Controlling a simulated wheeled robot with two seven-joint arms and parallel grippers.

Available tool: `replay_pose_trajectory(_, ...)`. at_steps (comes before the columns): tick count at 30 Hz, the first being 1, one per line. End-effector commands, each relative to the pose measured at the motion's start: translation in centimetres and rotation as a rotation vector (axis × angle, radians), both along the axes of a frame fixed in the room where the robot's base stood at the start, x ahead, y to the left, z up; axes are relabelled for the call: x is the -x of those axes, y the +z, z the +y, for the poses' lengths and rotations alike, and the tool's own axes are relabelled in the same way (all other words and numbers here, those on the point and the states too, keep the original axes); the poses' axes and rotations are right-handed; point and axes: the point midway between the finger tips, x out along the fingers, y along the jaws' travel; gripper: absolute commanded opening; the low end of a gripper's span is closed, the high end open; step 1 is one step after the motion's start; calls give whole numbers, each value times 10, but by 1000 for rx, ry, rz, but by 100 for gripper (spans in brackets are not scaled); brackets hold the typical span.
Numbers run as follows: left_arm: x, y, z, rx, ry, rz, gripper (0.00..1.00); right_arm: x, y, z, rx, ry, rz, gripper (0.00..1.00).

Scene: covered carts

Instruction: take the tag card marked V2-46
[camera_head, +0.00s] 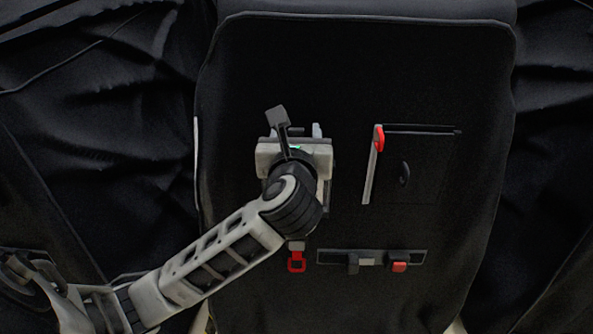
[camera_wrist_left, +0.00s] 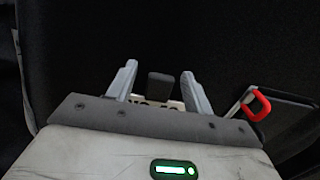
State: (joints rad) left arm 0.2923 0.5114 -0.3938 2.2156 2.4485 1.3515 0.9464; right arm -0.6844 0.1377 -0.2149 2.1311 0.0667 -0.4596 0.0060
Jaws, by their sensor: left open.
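My left gripper (camera_head: 296,130) is over the black cover, left of its middle. In the left wrist view its two pale fingers (camera_wrist_left: 159,78) stand apart with nothing gripped. A cream card (camera_wrist_left: 152,101) with dark characters shows between and below the fingers, mostly hidden by my gripper body. Only the tops of its characters show, so I cannot read V2-46 on it. A dark grey block (camera_wrist_left: 160,86) stands just beyond the card, between the fingers. In the head view my gripper and wrist hide the card. My right gripper is not in view.
A red handle (camera_head: 379,139) sits on a pale strip right of my gripper, near a black oval knob (camera_head: 404,173). A red loop (camera_head: 297,262) hangs below my wrist. A slotted plate (camera_head: 375,261) with a red block (camera_head: 399,266) lies lower right. Black cloth surrounds the cover.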

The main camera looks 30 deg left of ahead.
Motion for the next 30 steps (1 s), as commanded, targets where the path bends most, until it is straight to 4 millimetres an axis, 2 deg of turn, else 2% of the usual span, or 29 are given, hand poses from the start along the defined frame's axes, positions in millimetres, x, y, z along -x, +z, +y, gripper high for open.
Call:
replay_pose_trajectory(6,-1,0,1,1,0,0,51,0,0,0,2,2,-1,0)
replay_pose_trajectory(8,-1,0,1,1,0,1,37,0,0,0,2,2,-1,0)
replay_pose_trajectory(12,-1,0,0,1,0,1,0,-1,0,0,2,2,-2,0)
replay_pose_trajectory(23,-1,3,0,1,0,-1,0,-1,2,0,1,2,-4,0)
replay_pose_trajectory(30,-1,28,0,4,0,-3,0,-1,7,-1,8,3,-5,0)
